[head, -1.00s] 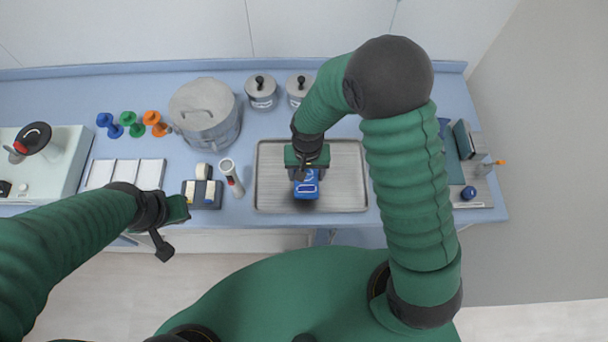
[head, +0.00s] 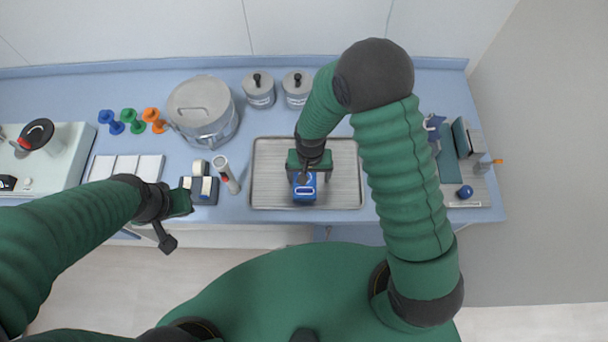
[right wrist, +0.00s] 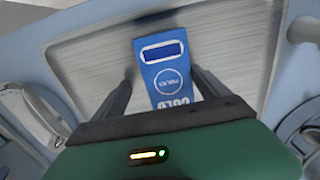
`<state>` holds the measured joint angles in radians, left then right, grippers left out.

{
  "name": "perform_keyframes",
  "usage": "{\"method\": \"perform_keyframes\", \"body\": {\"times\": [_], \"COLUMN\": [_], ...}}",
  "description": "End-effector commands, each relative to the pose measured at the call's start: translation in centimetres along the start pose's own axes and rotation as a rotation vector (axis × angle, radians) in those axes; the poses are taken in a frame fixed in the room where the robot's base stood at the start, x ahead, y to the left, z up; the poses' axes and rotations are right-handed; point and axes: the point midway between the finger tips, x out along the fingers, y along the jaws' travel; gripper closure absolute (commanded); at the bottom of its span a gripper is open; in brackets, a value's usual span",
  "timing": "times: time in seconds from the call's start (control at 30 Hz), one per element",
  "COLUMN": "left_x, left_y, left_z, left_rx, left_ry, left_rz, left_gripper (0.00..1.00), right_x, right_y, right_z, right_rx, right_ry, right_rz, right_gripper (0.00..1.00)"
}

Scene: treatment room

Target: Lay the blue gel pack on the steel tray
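The blue gel pack (head: 305,188) lies on the steel tray (head: 345,180), near the middle of its front half. In the right wrist view the pack (right wrist: 165,75) shows its label and a dark blue window, with the tray (right wrist: 235,50) around it. My right gripper (head: 305,176) is over the pack. Its fingers (right wrist: 162,75) stand on either side, with small gaps between them and the pack, so it looks open. The near end of the pack is hidden by the gripper body. My left gripper (head: 176,222) is empty at the counter's front edge, left of the tray; its finger opening is unclear.
Left of the tray are a pale flashlight-like cylinder (head: 228,176), a tape holder (head: 201,189) and a large steel pot (head: 202,110). Two lidded jars (head: 258,92) (head: 297,88) stand behind the tray. A green book-like item (head: 452,160) and a blue knob (head: 465,192) are at right.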

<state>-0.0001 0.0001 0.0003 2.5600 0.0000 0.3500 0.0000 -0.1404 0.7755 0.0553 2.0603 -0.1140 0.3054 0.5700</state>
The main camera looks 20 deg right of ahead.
Motion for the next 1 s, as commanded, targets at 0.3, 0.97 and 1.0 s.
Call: {"method": "perform_keyframes", "body": {"times": [0.3,0.97,1.0], "left_x": [0.0,1.2,1.2], "left_y": [0.0,0.0,0.0], "left_z": [0.0,0.3,0.3], "left_rx": [0.0,0.0,0.0], "left_ry": [0.0,0.0,0.0], "left_rz": [0.0,0.0,0.0], "left_gripper": [1.0,1.0,1.0], "right_x": [-1.1,-13.9,-14.5], "right_y": [-0.8,2.9,4.5], "right_z": [0.1,1.3,2.1], "right_rx": [-0.003,-0.085,-0.128], "right_ry": [0.004,0.073,0.109], "right_rz": [0.006,-0.019,-0.026], "right_gripper": [0.15,0.15,0.15]}}
